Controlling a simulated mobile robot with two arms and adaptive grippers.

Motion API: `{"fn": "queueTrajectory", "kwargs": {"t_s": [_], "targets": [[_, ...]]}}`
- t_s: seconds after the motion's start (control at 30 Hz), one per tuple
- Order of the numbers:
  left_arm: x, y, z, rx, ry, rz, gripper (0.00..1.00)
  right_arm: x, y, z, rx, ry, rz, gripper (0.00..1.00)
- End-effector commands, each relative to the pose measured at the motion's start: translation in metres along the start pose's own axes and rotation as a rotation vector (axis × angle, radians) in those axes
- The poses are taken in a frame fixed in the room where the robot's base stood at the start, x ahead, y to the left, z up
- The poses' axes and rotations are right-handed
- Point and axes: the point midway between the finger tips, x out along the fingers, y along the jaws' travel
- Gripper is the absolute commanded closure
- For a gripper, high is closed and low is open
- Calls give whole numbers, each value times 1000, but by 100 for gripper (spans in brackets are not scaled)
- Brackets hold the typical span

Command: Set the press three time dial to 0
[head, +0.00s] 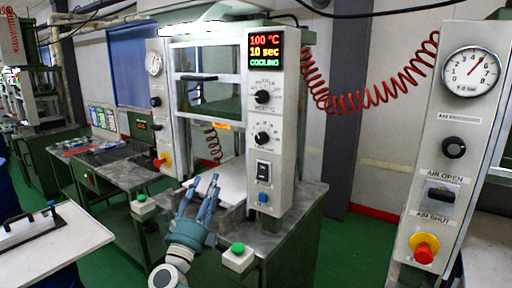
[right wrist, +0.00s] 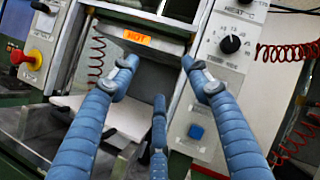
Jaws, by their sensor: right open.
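The press (head: 277,170) at the centre has a white control panel whose display (head: 265,50) reads 100 °C, 10 sec and COOLING. Below an upper black knob (head: 262,97) sits a second black dial (head: 262,138), apparently the time dial. It also shows in the right wrist view (right wrist: 229,44), right of the fingers; its pointer is too small to read. No press number is legible. My right gripper (head: 206,183) is open and empty in front of the press, lower left of the dial and apart from it. In the right wrist view its blue fingers (right wrist: 160,75) are spread. My left gripper is not in view.
A rocker switch (head: 263,170) and blue button (head: 263,198) sit below the dials. An orange HOT sign (right wrist: 137,37) marks the press opening. Green buttons (head: 238,248) stand at the table front. A gauge panel (head: 440,160) with a red knob (head: 424,247) stands right.

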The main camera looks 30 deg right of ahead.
Motion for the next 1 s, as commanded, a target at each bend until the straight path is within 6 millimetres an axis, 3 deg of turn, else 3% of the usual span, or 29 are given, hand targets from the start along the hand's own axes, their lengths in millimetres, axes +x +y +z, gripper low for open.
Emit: {"fn": "queueTrajectory", "kwargs": {"t_s": [0.03,0.1,0.23,0.33,0.47,1.0], "targets": [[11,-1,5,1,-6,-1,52,24,-50,10,241,125,-88,52],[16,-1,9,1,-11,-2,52,39,-94,9,520,284,-158,52],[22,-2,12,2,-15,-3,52,43,-133,10,864,481,-209,52],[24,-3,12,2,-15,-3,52,41,-144,12,990,559,-215,52],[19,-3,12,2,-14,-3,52,48,-148,9,1033,589,-218,52],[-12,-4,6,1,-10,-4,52,122,-139,-40,1026,585,-218,52]]}}
